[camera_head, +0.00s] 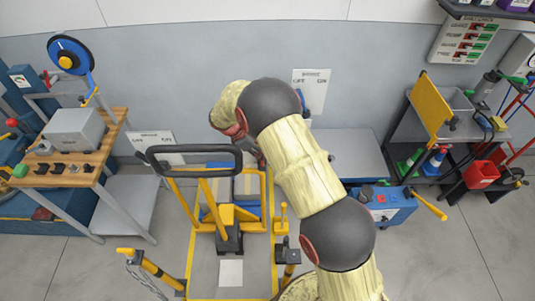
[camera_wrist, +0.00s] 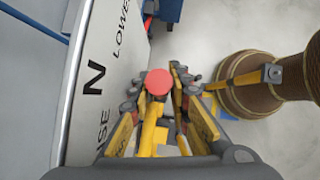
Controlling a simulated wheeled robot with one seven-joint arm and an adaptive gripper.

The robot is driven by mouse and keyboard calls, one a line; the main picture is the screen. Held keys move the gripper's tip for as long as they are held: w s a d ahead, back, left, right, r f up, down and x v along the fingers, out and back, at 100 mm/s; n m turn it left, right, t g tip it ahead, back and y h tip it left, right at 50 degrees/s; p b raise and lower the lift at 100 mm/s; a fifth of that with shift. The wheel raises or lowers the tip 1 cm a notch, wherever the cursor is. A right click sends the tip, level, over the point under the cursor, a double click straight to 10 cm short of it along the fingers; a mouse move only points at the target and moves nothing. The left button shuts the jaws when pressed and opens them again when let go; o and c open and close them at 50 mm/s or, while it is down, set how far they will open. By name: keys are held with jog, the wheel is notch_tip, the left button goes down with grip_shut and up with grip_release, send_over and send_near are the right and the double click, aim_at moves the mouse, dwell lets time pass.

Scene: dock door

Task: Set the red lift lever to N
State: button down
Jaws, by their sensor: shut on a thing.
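The red lift lever shows in the wrist view as a round red knob (camera_wrist: 158,82) on a yellow stem. My gripper (camera_wrist: 163,77) has its fingers on both sides of the knob and stem, shut on the lever. A pale panel beside it carries a black N (camera_wrist: 95,78), with LOWER above it in the picture and RAISE, partly cut off, below. The knob is about level with the N in this slanted view; the exact setting is hard to tell. In the head view my arm hides most of the gripper, and I cannot make out the lever.
A yellow truck with a black loop handle (camera_head: 195,150) stands in front of me. A wooden bench (camera_head: 85,172) is at left. A blue box with a yellow lever (camera_head: 390,208) and a red bin (camera_head: 481,174) are at right. Grey floor is open at the lower right.

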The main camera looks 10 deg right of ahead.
jog(key=shift+w+a+r+h, duration=0.15)
jog(key=shift+a+h, duration=0.15)
jog(key=shift+a, duration=0.1)
jog(key=c, duration=1.9)
grip_release()
jog(key=v, duration=1.1)
jog(key=shift+a+r, duration=0.3)
